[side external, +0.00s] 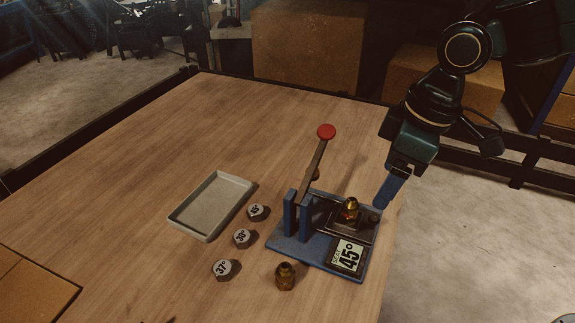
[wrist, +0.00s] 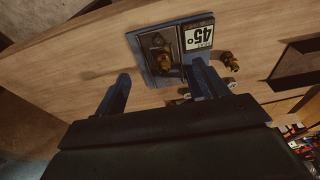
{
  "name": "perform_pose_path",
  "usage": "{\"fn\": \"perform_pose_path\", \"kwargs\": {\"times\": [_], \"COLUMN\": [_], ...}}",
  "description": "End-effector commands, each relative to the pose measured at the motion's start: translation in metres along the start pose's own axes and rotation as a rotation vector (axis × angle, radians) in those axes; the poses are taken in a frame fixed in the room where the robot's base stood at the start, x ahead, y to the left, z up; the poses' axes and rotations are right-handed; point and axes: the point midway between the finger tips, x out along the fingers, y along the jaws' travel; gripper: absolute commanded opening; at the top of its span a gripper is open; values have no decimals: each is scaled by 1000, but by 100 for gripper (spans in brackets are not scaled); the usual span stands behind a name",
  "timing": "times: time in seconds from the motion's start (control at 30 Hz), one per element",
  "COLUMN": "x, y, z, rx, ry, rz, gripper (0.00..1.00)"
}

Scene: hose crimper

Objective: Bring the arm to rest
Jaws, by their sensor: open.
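My gripper (side external: 386,194) hangs at the right of the blue crimper, by the table's right edge. In the wrist view its two blue fingers (wrist: 158,82) are wide apart with nothing between them. The crimper (side external: 290,250) has an upright lever with a red knob (side external: 326,131) and a 45° label (side external: 347,255). A brass fitting (side external: 350,211) stands on the crimper's dark plate; it also shows in the wrist view (wrist: 164,60). The side view does not tell how far the fingertips are from the crimper.
A second brass fitting (side external: 285,276) stands on the table in front of the crimper. Three round numbered pieces (side external: 242,237) lie left of it. A grey tray (side external: 178,219) is empty. The table's far left (side external: 200,130) is clear. Cardboard boxes (side external: 305,45) stand behind.

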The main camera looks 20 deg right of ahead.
Motion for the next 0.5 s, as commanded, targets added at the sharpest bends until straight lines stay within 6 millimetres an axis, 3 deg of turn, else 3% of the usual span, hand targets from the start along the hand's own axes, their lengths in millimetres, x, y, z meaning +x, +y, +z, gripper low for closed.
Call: {"fn": "perform_pose_path", "kwargs": {"times": [0.27, 0.5], "x": [-1, -19], "y": [1, 13], "z": [1, 19], "rx": [4, 62], "ry": [2, 25], "rz": [1, 20], "gripper": [73, 73]}}
